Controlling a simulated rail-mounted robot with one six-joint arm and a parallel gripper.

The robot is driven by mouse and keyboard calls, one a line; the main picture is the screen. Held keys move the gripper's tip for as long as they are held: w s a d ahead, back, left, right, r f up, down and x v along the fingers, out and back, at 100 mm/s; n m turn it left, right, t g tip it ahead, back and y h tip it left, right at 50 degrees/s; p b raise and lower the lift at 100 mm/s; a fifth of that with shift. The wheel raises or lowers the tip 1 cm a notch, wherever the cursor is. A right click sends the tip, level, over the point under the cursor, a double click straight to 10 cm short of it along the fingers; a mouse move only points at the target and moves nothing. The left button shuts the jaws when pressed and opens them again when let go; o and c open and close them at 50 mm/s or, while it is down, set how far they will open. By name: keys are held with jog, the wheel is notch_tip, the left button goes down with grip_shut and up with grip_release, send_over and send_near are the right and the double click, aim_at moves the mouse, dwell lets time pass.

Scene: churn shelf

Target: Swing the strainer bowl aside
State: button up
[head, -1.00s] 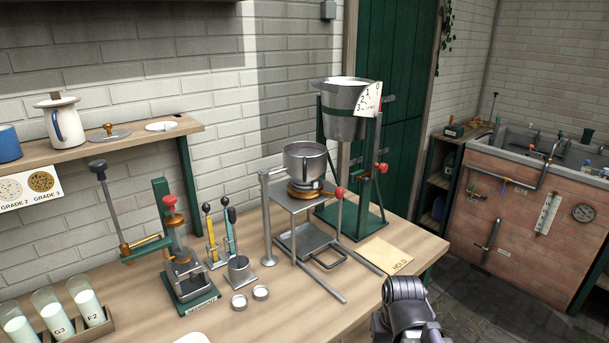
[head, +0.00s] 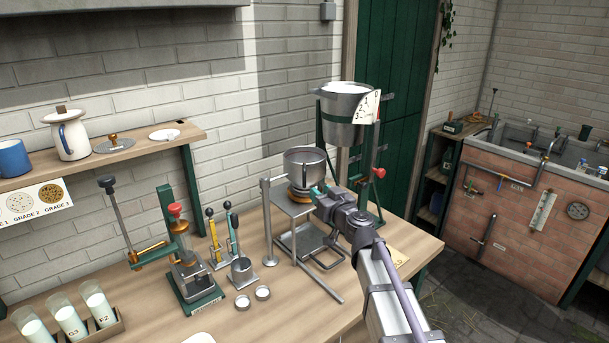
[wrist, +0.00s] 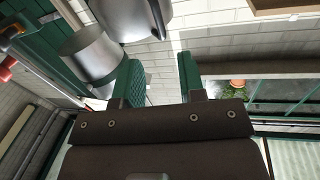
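The strainer bowl (head: 305,168), a grey metal bowl, sits level on a side arm from a thin post (head: 267,222), above a metal stand (head: 288,205). A brass-coloured ring (head: 299,194) shows beneath it. My gripper (head: 321,189) is just right of and below the bowl in the head view; whether it touches is unclear. In the wrist view its two green fingers (wrist: 157,82) are apart with nothing between them. Two grey metal vessels show beyond the left finger there; which one is the strainer bowl is unclear. My wrist hides the stand's right side.
A large pail (head: 345,108) with a number card stands high on a green frame behind my arm. A press (head: 188,265), small levers (head: 222,240) and cups (head: 254,296) stand left of the stand. A wall shelf (head: 110,160) is farther left. The bench front centre is fairly clear.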

aim_at(305, 179)
jog(key=shift+n, duration=0.3)
jog(key=x, duration=1)
jog(key=shift+w+a, duration=0.15)
jog(key=shift+w, duration=0.15)
jog(key=shift+c, duration=0.4)
grip_shut()
